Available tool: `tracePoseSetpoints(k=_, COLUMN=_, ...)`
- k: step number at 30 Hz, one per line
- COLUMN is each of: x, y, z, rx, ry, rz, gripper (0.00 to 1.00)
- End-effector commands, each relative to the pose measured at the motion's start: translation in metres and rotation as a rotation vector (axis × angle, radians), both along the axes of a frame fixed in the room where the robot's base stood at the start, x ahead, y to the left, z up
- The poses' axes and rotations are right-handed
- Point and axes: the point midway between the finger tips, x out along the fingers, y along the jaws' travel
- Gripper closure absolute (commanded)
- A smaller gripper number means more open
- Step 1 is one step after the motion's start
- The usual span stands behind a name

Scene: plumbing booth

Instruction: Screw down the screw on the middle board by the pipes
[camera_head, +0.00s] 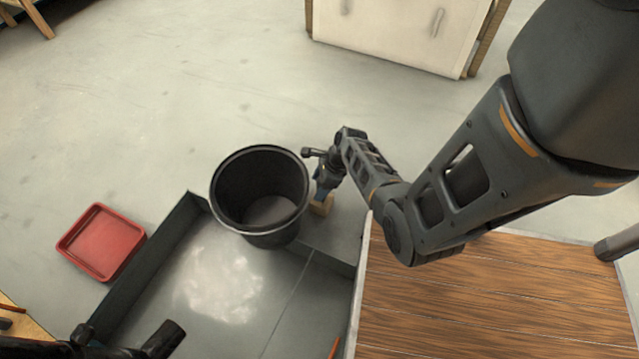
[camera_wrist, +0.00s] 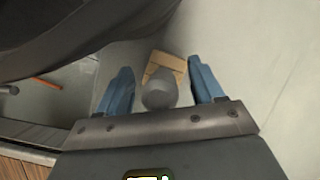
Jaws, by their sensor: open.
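A small light wooden block (camera_head: 322,207) stands beside the black bucket in the head view; it also shows in the wrist view (camera_wrist: 167,64). A grey rounded piece, which looks like the screw's head (camera_wrist: 159,93), stands in front of the wood in the wrist view. My gripper (camera_head: 319,196) points down just above the block. In the wrist view its blue fingers (camera_wrist: 159,75) are open, one on each side of the grey head, with visible gaps. The screw's shaft is hidden. I cannot make out which board this is or any pipes by it.
The black bucket (camera_head: 262,238) stands close left of my gripper and fills the wrist view's upper left (camera_wrist: 60,35). A grey walled tray (camera_head: 180,232) lies in front. A wood-plank surface (camera_head: 490,300) is at right, a red tray (camera_head: 101,242) at left.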

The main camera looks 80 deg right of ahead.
Motion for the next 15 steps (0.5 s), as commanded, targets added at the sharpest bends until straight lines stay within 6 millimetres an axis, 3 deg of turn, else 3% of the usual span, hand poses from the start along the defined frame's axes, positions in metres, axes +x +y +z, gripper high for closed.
tracePoseSetpoints(k=8, x=0.000, y=0.000, z=0.002, rx=0.000, ry=0.000, rz=0.000, gripper=0.31)
tracePoseSetpoints(k=15, x=-0.010, y=-0.003, z=0.032, rx=-0.001, ry=0.000, rz=0.001, gripper=0.31)
